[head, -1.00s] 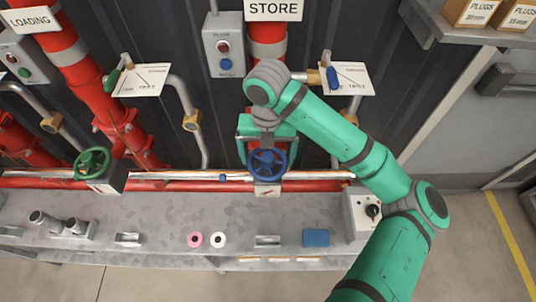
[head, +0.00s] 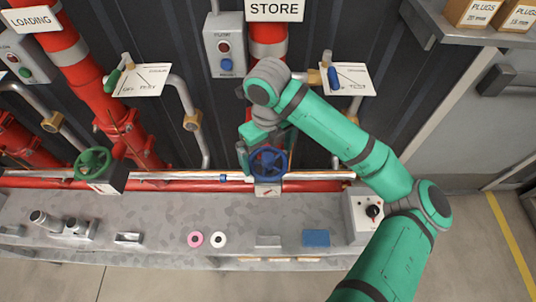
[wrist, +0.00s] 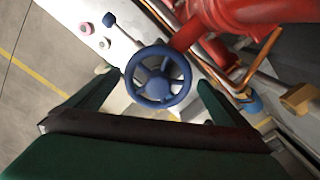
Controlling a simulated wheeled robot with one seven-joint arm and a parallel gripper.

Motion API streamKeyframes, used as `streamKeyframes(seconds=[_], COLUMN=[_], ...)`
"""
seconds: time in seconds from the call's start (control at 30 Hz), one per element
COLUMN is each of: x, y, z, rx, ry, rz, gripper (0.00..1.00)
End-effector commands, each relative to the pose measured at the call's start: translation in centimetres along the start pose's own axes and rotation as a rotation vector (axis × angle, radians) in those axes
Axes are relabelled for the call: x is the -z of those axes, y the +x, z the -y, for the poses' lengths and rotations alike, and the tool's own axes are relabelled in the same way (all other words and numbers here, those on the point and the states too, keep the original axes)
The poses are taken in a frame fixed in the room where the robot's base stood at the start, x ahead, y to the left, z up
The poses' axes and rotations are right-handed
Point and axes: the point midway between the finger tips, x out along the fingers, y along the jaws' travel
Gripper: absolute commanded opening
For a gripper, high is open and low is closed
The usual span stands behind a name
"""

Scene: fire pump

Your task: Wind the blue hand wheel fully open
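The blue hand wheel (head: 268,161) has a spoked rim and sits on the red pipe under the STORE sign. In the wrist view the blue wheel (wrist: 158,77) appears ahead, between my two fingers. My gripper (wrist: 158,98) is open, one finger on each side of the wheel. Gaps show between both fingers and the rim in the wrist view; I cannot tell whether either touches it at the tips. In the head view my gripper (head: 266,152) is turned at an angle behind and around the wheel. The wheel's back side is partly hidden.
A green hand wheel (head: 92,163) is on the pipe at left. A grey bench (head: 150,215) below holds pink and white rings (head: 195,239) and a blue block (head: 316,238). Blue-handled and green-handled valves are above.

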Motion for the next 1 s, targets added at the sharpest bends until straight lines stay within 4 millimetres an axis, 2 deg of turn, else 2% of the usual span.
streamKeyframes(seconds=[0.23, 0.7, 1.0], x=[0.11, 0.37, 0.43], y=[0.14, 0.18, 0.18], z=[-0.15, 0.05, 0.09], rx=[-0.003, -0.001, 0.0], ry=[0.045, 0.576, 0.733], rz=[-0.005, -0.009, -0.009], gripper=[1.0, 1.0, 1.0])
